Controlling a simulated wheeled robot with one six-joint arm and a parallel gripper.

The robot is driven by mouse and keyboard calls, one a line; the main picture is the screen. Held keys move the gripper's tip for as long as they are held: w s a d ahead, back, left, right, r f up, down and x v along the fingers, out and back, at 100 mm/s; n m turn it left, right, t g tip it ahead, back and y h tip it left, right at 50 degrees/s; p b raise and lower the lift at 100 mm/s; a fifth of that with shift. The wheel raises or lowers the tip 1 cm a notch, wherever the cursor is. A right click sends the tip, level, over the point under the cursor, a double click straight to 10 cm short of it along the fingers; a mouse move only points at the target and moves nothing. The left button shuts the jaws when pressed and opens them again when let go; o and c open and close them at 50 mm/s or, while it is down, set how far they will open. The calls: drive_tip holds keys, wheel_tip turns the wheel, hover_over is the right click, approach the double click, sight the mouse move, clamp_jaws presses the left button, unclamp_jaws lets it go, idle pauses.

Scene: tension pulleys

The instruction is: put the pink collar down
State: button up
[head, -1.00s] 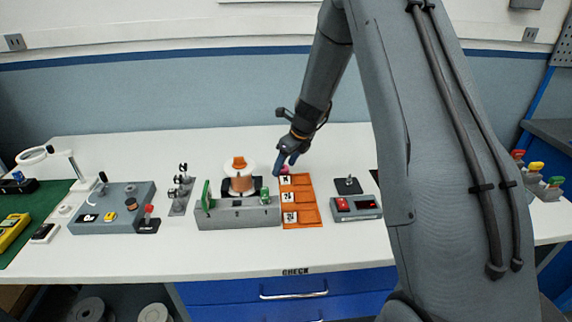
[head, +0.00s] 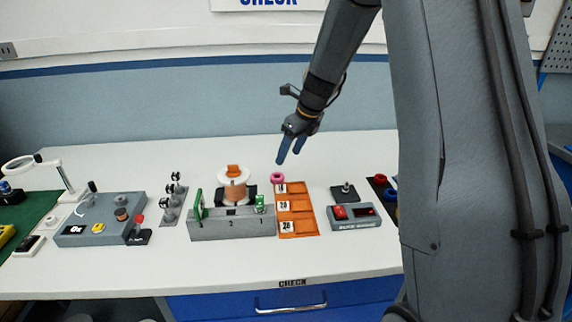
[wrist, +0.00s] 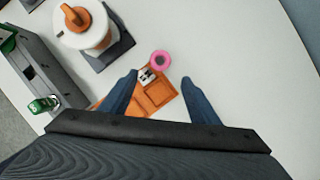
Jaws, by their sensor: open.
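The pink collar (head: 277,177) is a small ring at the far end of the orange tray (head: 297,225), by its topmost numbered compartment. In the wrist view the pink collar (wrist: 161,58) lies at the tray's far edge, beyond my fingertips, and nothing holds it. Whether it rests on the tray's rim or on the table just behind, I cannot tell. My gripper (head: 289,161) is open and empty, above and slightly right of the collar. In the wrist view my gripper's two fingers (wrist: 160,75) are spread wide apart.
A grey rack (head: 232,224) with green parts stands left of the tray, with a copper spool (head: 234,187) behind it. A grey gauge box (head: 353,216) with a red display is to the right. Coloured rings lie on a dark mat farther right. The table behind is clear.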

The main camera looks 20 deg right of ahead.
drive_tip(key=s+a+f+n+g+h, duration=0.1)
drive_tip(key=s+a+n, duration=0.1)
drive_tip(key=s+n, duration=1.2)
drive_tip(key=s+a+f+n+g+h, duration=0.1)
drive_tip(key=s+a+f+n, duration=0.1)
drive_tip(key=s+n, duration=1.3)
drive_tip(key=shift+s+a, duration=0.35)
drive_tip(key=shift+a, duration=0.35)
drive_tip(key=shift+f, duration=0.1)
drive_tip(key=shift+w+f+b, duration=0.1)
drive_tip(key=shift+f+b, duration=0.65)
drive_tip(key=shift+b, duration=0.05)
drive_tip(key=shift+r, duration=0.1)
